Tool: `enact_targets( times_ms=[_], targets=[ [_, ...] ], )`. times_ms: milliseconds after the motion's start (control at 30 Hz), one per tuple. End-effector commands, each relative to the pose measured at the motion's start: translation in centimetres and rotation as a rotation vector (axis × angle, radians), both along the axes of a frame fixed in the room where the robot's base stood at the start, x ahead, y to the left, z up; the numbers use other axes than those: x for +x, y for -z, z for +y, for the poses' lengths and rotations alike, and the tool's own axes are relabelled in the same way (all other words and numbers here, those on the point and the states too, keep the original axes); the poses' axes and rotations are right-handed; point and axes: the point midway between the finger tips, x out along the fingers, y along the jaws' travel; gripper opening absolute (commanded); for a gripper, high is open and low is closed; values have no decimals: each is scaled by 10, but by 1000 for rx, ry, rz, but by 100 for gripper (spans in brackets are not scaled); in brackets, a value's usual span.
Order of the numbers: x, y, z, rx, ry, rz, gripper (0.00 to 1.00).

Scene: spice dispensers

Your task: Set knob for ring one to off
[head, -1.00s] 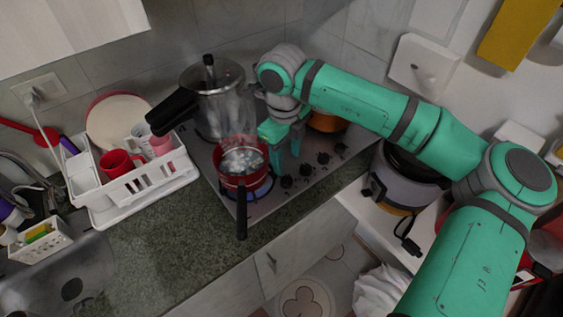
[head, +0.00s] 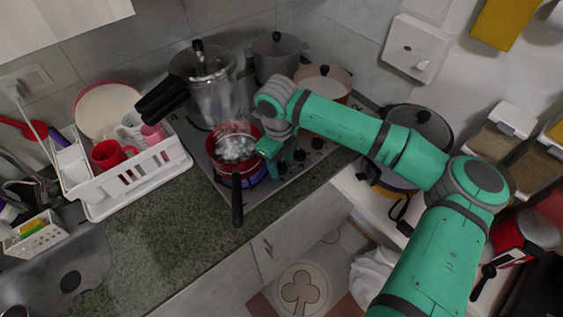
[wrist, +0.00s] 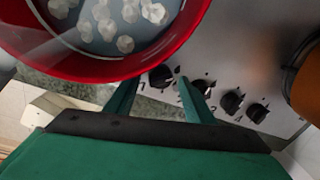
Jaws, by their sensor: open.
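The ring one knob (wrist: 162,76) is black and sits on the steel stove top, with a printed 1 beside it, at the left end of the knob row in the wrist view. My gripper (wrist: 155,82) is open and empty. Its two green fingertips appear on either side of this knob; I cannot tell whether they touch it. In the head view my gripper (head: 283,161) is low at the stove's front, just right of the red pot (head: 222,164), and partly hides the knobs. A blue flame (head: 254,176) shows under the pot.
The red pot (wrist: 184,34) holds pale lumps and its rim is very close to my fingers. More black knobs (wrist: 231,101) follow to the right. A pressure cooker (head: 205,85) and an orange-brown pot (head: 323,82) stand behind. A dish rack (head: 133,180) is at left.

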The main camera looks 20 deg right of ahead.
Motion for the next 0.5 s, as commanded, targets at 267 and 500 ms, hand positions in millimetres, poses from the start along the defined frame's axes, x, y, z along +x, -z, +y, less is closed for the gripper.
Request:
enact_targets(
  times_ms=[267, 500],
  targets=[
    [0, 0, 0, 0, 0, 0, 30],
    [0, 0, 0, 0, -2, 0, 9]
  ],
)
